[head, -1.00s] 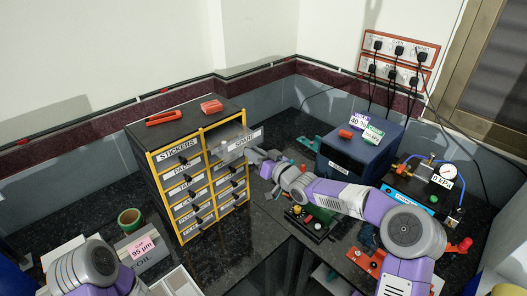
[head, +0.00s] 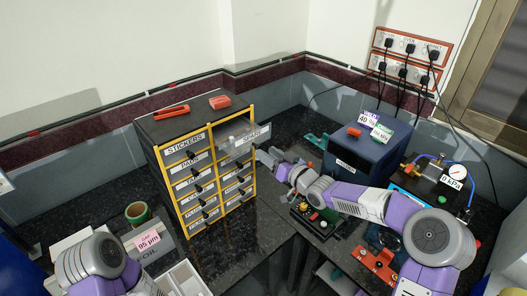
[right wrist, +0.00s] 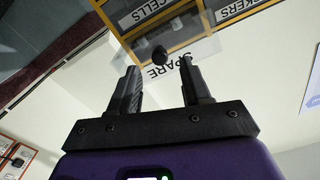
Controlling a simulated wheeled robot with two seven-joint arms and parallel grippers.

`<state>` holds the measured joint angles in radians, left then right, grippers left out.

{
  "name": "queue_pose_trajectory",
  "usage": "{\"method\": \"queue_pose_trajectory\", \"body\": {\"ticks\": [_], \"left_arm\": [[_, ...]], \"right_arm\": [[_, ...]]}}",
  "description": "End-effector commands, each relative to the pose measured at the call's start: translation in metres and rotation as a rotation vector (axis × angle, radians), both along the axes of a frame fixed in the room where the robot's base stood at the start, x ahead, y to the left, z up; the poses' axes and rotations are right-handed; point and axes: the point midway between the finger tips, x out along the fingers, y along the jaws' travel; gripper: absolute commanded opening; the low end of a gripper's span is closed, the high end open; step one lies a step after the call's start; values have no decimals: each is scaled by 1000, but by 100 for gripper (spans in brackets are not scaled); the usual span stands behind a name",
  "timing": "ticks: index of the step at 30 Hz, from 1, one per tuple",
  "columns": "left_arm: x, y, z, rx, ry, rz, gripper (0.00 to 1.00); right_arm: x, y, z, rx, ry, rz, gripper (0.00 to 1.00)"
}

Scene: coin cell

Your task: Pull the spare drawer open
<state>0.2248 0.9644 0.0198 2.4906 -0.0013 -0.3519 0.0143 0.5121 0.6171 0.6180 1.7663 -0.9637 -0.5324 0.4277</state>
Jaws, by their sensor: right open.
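The spare drawer (head: 246,138) is at the top right of the yellow-framed cabinet (head: 198,170). Its clear front, labelled SPARE, stands out from the frame, so it is open. In the right wrist view the clear front (right wrist: 205,50) carries its label upside down. The drawer's dark round knob (right wrist: 158,53) lies just past my fingertips, in line with the gap. My right gripper (right wrist: 159,66) is open, holding nothing; in the head view it (head: 264,157) is just right of and below the drawer front. My left arm shows at lower left, its gripper out of view.
A red-handled tool (head: 171,112) and a red block (head: 220,102) lie on the cabinet top. A blue box (head: 366,150) stands to the right, with a gauge (head: 453,176) beyond it. A green tape roll (head: 138,212) is at left. Dark counter is bare before the cabinet.

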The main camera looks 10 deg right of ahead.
Motion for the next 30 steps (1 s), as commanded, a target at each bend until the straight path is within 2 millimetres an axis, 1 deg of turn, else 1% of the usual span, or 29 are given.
{"method": "queue_pose_trajectory", "body": {"ticks": [1, 3, 6, 9, 22, 24, 26, 29, 30], "left_arm": [[0, 0, -1, 0, 0, 0, 43], [0, 0, -1, 0, 0, 0, 43], [0, 0, -1, 0, 0, 0, 43], [0, 0, -1, 0, 0, 0, 43], [0, 0, -1, 0, 0, 0, 43], [0, 0, -1, 0, 0, 0, 43], [0, 0, -2, 0, 0, 0, 43], [0, 0, -5, 0, 0, 0, 43], [0, 0, -7, 0, 0, 0, 43]], "right_arm": [[-8, -6, 0, -2, -1, -2, 48], [-16, -12, 0, -3, 0, -2, 48], [-26, -19, 1, -1, -1, -2, 48], [-32, -22, 1, 0, -1, -1, 48], [-34, -22, 0, 1, -1, 0, 48], [-34, -22, -2, 2, 6, -1, 48], [-35, -20, -13, 6, 29, -3, 48], [-40, -14, -52, 19, 121, -11, 48], [-44, -10, -76, 25, 177, -17, 48]]}}
